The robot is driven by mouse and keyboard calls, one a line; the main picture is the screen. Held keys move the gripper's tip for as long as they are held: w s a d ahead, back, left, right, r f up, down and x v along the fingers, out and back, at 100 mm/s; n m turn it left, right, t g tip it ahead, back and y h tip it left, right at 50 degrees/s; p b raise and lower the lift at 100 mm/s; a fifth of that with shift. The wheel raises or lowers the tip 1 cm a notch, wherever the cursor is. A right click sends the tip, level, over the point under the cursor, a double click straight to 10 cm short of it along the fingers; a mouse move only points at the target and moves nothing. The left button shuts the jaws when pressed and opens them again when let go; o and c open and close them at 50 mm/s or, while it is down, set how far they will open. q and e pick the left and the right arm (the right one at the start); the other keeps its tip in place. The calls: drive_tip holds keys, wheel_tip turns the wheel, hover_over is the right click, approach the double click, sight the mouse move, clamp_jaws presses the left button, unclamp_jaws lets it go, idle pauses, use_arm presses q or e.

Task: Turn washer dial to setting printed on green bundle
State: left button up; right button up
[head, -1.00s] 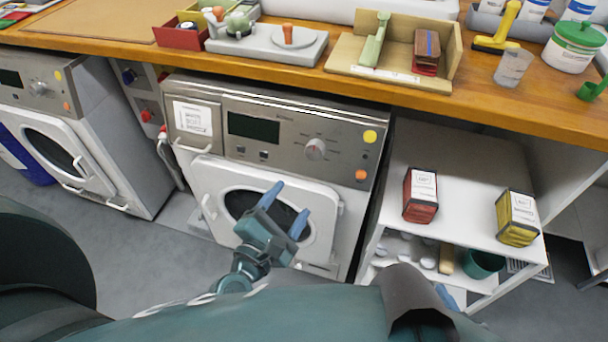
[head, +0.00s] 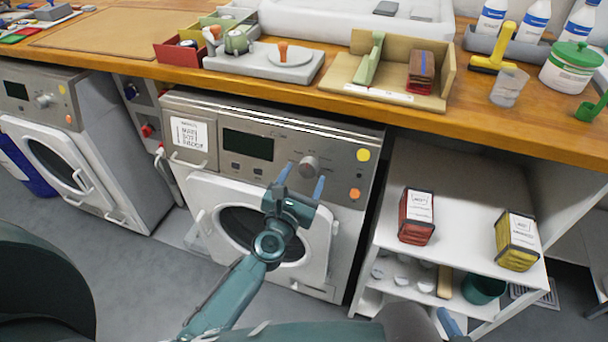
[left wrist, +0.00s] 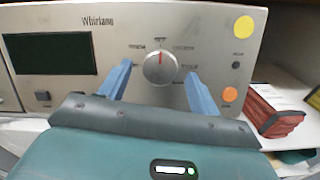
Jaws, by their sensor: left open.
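The washer (head: 345,240) in the middle has a silver panel with a round dial (head: 309,166). The left wrist view shows the dial (left wrist: 160,68) with its red mark pointing straight up and small, unreadable labels around it. My left gripper (head: 301,180) is open in front of the panel, its blue fingers either side of and below the dial, apart from it. The left wrist view also shows its fingers (left wrist: 159,74). A blue fingertip, apparently of my right gripper (head: 449,322), shows at the bottom edge; the rest is hidden. I see no green bundle.
A red bundle (head: 417,217) and a yellow bundle (head: 516,240) with white labels stand on the white shelf (head: 455,200) at right. A wooden counter (head: 480,124) with trays and bottles runs above. Another washer (head: 60,150) stands at left.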

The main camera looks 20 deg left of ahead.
use_arm(q)
drive_tip(key=shift+w, duration=0.55)
drive_tip(key=c, duration=1)
